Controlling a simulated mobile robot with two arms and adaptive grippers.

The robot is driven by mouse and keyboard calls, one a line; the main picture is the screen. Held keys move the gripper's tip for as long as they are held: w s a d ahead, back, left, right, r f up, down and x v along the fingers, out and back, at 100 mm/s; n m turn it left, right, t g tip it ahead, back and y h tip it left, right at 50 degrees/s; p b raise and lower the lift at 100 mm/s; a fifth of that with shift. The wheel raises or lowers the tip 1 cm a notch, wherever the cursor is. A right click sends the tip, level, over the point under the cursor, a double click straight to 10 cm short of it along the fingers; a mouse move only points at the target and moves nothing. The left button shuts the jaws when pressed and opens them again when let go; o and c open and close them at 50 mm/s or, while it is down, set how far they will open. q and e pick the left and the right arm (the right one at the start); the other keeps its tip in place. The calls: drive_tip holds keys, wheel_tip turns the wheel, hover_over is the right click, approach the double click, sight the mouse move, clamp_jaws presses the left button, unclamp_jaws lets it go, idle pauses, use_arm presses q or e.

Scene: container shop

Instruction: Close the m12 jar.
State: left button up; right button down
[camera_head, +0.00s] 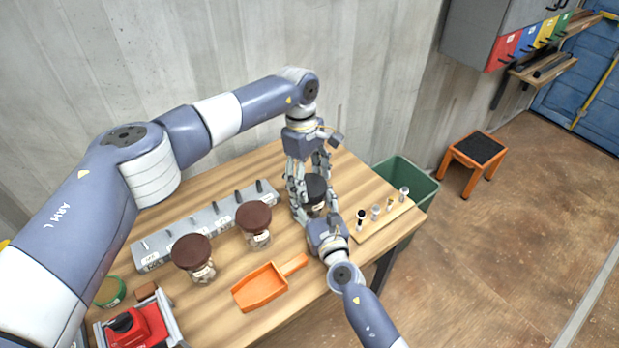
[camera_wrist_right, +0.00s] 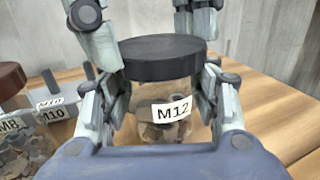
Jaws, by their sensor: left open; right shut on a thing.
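The M12 jar (camera_wrist_right: 150,128) is clear, holds metal pieces and has a white M12 label facing the right wrist camera. My right gripper (camera_head: 316,214) is shut on the jar's body, one finger on each side. A black lid (camera_wrist_right: 163,60) sits level on the jar's mouth; it also shows in the head view (camera_head: 315,187). I cannot tell whether it is tight. My left gripper (camera_head: 307,172) comes down from above, open, with its fingers spread around the lid. In the right wrist view its fingers show above the lid's left and right sides; contact is unclear.
Two brown-lidded jars (camera_head: 192,251) (camera_head: 254,218), an orange scoop (camera_head: 262,288) and a grey rack (camera_head: 205,221) are to the left on the table. A wooden board with small parts (camera_head: 372,229) lies to the right. A green bin (camera_head: 420,184) stands beyond the table's right end.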

use_arm(q)
drive_tip(key=o, duration=0.7)
drive_tip(key=shift+r, duration=2.25)
